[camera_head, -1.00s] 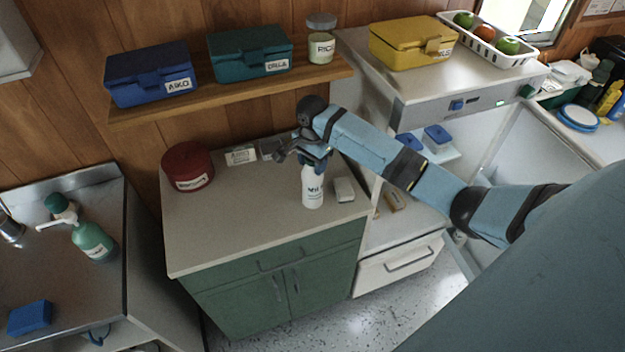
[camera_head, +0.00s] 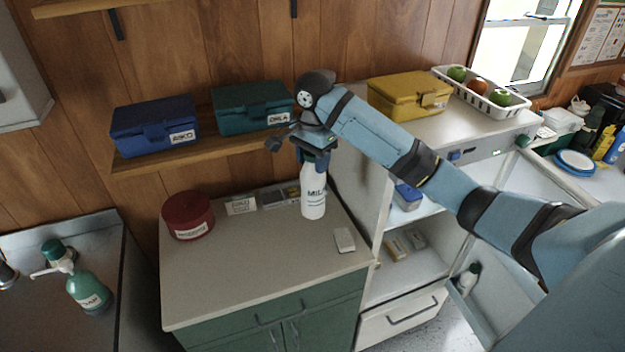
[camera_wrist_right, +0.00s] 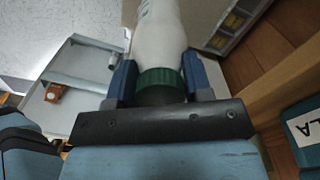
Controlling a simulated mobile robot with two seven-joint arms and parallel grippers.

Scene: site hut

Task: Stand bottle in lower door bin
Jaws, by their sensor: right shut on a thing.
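The white milk bottle (camera_head: 314,198) hangs upright in my right gripper (camera_head: 315,158), its base above the worktop. In the right wrist view, the two blue fingers of the right gripper (camera_wrist_right: 160,82) are shut around the bottle's green cap (camera_wrist_right: 160,77), and the white bottle (camera_wrist_right: 158,35) extends away from them. The fridge (camera_head: 375,185) stands open to the right of the worktop. Its open door (camera_head: 505,290) is partly covered by my right arm. My left gripper is not in view.
A wall shelf (camera_head: 150,160) carries blue (camera_head: 155,127) and teal (camera_head: 253,106) boxes. A yellow box (camera_head: 408,95) sits on the fridge.

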